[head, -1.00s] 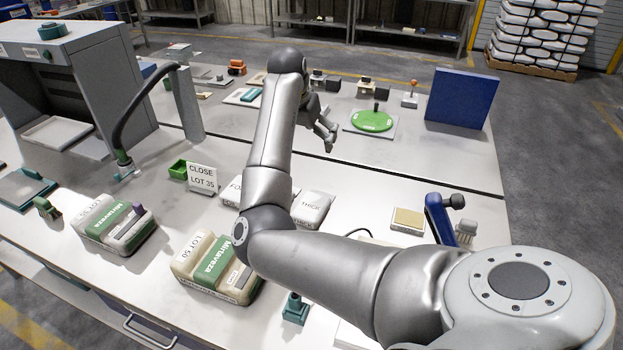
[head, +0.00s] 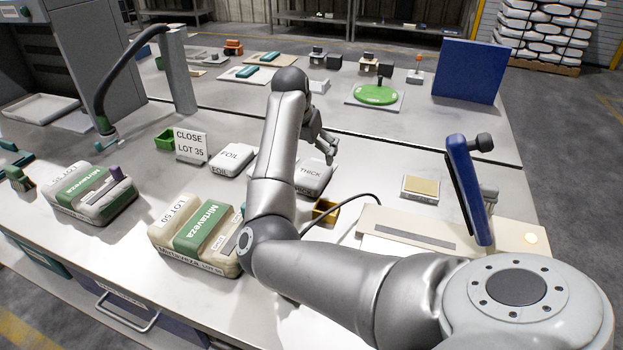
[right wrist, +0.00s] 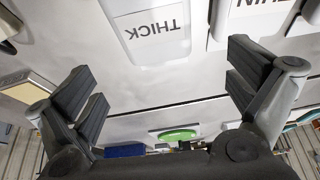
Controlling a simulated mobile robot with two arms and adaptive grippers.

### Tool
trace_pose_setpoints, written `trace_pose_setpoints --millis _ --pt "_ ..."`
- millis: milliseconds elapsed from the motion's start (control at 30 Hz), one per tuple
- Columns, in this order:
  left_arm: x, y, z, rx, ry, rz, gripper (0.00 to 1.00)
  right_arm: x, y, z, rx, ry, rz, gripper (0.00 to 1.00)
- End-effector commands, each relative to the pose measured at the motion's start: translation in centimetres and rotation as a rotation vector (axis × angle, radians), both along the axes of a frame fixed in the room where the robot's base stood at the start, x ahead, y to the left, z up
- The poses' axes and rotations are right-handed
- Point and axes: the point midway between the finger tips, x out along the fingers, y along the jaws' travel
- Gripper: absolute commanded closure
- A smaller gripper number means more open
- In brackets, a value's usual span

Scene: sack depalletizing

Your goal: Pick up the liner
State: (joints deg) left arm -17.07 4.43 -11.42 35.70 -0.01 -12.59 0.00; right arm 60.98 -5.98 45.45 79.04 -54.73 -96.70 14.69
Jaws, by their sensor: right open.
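Flat white packs lie on the bench, one marked FOIL (head: 232,160) and one marked THICK (head: 312,177). The THICK pack also shows upside down in the right wrist view (right wrist: 150,38), beside a pack whose label ends in "IN" (right wrist: 258,18). My right gripper (head: 327,146) is over the bench just behind the THICK pack in the picture. In the right wrist view its fingers (right wrist: 165,82) are wide apart with nothing between them. My left gripper is out of view.
A sign reading CLOSE LOT 35 (head: 190,145) stands by a green bin (head: 165,139). Two filled sacks (head: 90,192) (head: 197,235) lie at the front left. A blue panel (head: 467,71) and a green disc (head: 376,94) stand farther back. A sealer-like device (head: 466,185) is at right.

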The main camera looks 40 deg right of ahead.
Motion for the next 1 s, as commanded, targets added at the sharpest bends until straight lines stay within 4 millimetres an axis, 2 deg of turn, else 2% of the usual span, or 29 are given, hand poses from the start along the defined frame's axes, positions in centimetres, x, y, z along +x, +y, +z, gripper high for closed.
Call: trace_pose_setpoints --millis 100,333,600,900,1000 --pt "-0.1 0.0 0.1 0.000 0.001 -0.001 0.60 0.2 -0.7 -1.6 0.000 0.003 0.000 0.00" --pt "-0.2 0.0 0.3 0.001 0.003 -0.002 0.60 0.3 -1.2 -3.3 0.001 0.003 0.000 0.00" --pt "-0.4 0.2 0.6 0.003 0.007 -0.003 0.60 0.6 -2.3 -7.0 0.000 0.003 0.000 0.00" --pt "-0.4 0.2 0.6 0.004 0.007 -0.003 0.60 0.7 -2.5 -7.5 -0.001 0.000 0.000 0.00" --pt "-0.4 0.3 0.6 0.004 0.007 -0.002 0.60 0.7 -2.5 -7.5 -0.001 0.000 0.000 0.12"
